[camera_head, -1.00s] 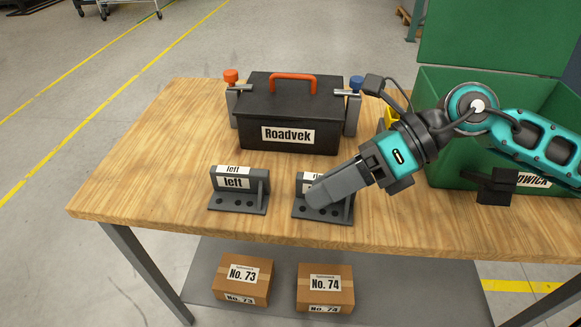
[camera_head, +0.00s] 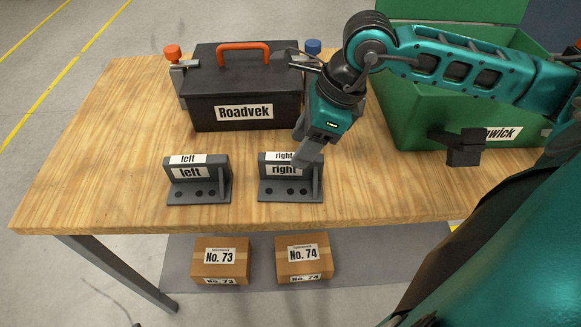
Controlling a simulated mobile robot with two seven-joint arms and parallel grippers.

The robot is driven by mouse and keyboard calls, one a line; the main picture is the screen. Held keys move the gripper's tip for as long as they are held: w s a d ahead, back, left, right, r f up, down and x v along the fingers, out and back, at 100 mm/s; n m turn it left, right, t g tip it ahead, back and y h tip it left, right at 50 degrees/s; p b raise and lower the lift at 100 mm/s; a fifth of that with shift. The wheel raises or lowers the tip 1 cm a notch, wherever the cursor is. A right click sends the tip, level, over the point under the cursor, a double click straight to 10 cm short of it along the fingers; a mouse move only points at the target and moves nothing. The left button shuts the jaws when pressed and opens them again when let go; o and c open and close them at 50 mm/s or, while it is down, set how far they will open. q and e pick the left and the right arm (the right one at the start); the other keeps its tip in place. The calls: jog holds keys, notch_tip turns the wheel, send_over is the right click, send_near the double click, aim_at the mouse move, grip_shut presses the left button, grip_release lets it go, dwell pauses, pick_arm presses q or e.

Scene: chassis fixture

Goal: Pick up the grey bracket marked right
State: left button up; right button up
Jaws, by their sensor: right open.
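The grey bracket marked right (camera_head: 283,194) stands on the wooden table near its front edge, with white "right" labels on its upright plate. My right gripper (camera_head: 307,152) is over the bracket's right end, pointing down, with its fingers at the top of the upright plate. It is open, and I cannot tell whether it touches the bracket. The fingers cover part of the bracket's upper right corner. A matching grey bracket marked left (camera_head: 197,192) stands to its left. My left gripper is not in view.
A black Roadvek toolbox (camera_head: 243,111) with an orange handle stands behind the brackets, held between clamps with red and blue knobs. A green crate (camera_head: 415,134) is at the right. The table's left side is clear.

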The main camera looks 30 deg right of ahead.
aim_at(291, 156)
jog(key=x, duration=0.4)
jog(key=shift+w+f, duration=0.2)
jog(key=shift+w, duration=0.15)
jog(key=shift+a+f, duration=0.1)
jog(key=shift+f, duration=0.25)
jog(key=shift+w+f, duration=0.1)
jog(key=shift+f, duration=0.15)
jog(key=shift+c, duration=0.3)
grip_shut()
dwell(0.4)
